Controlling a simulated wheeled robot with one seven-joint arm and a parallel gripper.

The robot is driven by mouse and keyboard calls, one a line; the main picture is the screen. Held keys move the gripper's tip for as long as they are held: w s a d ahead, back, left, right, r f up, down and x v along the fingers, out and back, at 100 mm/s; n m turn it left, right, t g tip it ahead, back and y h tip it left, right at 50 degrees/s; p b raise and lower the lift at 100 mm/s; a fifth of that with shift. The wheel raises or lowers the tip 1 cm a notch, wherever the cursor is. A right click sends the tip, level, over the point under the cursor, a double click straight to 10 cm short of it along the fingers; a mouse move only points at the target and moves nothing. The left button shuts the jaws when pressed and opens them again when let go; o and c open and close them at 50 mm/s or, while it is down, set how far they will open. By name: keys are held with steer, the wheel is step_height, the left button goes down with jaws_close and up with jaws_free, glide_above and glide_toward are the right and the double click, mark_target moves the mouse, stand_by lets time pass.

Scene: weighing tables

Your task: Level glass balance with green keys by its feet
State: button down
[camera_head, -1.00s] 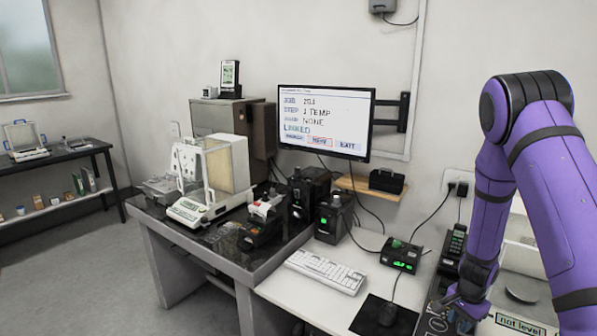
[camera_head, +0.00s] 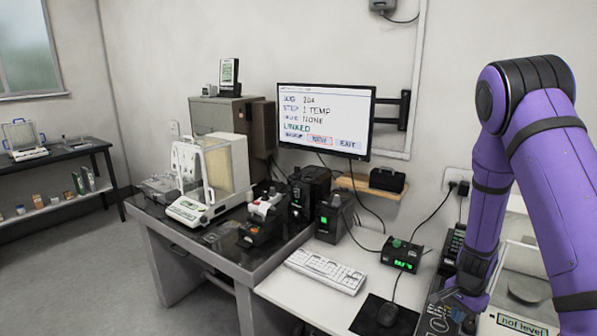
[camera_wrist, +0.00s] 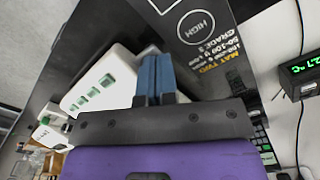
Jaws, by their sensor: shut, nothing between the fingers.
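A white balance body with a row of green keys (camera_wrist: 95,92) lies left of my fingers in the wrist view. Its feet do not show there. My gripper's blue fingers (camera_wrist: 153,78) are shut and empty, over a dark printed mat. In the head view my gripper (camera_head: 462,303) is low at the right. Beside it, partly hidden by my arm, is a white glass-sided balance (camera_head: 528,290) with a "not level" label (camera_head: 523,325) in front. Another glass-chambered balance (camera_head: 205,180) stands on the dark-topped table at left.
The black mat (camera_wrist: 200,50) reads "HIGH" and "MAT TWO". Cables hang at the wall.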

step_height(320, 180, up, 3)
steer(key=shift+s+d+f, duration=0.1)
steer(key=shift+d, duration=0.1)
